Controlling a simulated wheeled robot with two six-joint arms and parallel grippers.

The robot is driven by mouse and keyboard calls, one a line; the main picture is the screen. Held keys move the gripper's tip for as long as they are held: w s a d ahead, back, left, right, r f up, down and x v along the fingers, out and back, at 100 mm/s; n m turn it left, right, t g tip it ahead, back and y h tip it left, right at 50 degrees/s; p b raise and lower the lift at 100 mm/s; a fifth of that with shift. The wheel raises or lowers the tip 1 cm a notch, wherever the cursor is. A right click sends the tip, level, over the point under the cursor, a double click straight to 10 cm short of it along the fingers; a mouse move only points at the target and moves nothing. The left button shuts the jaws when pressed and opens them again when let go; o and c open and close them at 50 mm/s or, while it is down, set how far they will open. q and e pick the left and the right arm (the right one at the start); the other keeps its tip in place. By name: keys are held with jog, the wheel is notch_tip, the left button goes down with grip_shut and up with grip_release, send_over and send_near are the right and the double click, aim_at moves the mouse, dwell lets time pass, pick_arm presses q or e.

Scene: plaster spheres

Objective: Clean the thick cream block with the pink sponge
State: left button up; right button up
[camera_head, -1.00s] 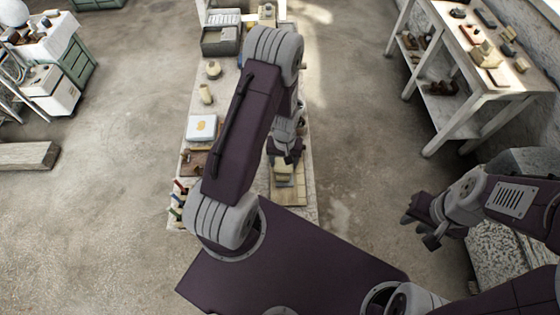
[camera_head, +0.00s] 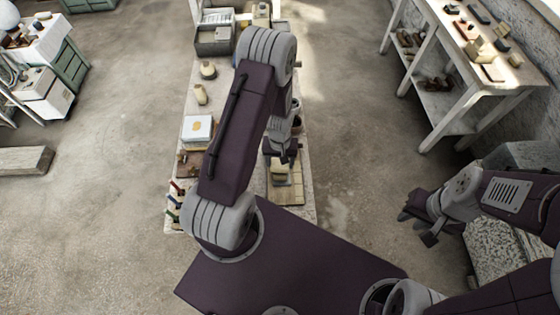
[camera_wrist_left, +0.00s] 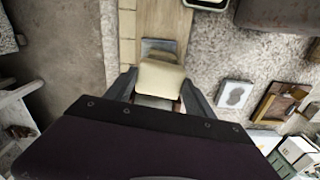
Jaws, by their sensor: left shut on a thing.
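A thick cream block (camera_wrist_left: 160,80) sits between my left gripper's fingers (camera_wrist_left: 160,96) in the left wrist view. That gripper is shut on it. In the head view the cream block (camera_head: 280,175) shows just below my left gripper (camera_head: 281,152), over a wooden board (camera_head: 287,195) on the long bench. A grey piece (camera_wrist_left: 158,46) lies just beyond the block in the wrist view. I cannot make out a pink sponge; the arm and gripper hide part of the bench. My right gripper (camera_head: 418,222) is empty, fingers apart, off to the right.
The long pale bench (camera_head: 307,180) also bears a white box (camera_head: 197,130), small vases (camera_head: 200,94), grey bins (camera_head: 214,40) and coloured-handled tools (camera_head: 173,203). A shelf table (camera_head: 440,60) stands at the right. Open floor lies between them.

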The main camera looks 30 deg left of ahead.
pick_arm(q)
jog(key=shift+f, duration=0.3)
jog(key=shift+r, duration=0.1)
jog(key=shift+w+d, duration=0.2)
jog(key=shift+d, duration=0.25)
jog(key=shift+w+d, duration=0.25)
jog(key=shift+d, duration=0.25)
jog(key=shift+s+a, duration=0.25)
jog(key=shift+a, duration=0.25)
jog(key=shift+s+a, duration=0.2)
jog(key=shift+a, duration=0.25)
jog(key=shift+s+a, duration=0.25)
jog(key=shift+a, duration=0.25)
jog(key=shift+s+a, duration=0.25)
jog(key=shift+a, duration=0.2)
jog(key=shift+w+d, duration=0.35)
jog(key=shift+d, duration=0.35)
jog(key=shift+w+d, duration=0.2)
jog(key=shift+d, duration=0.15)
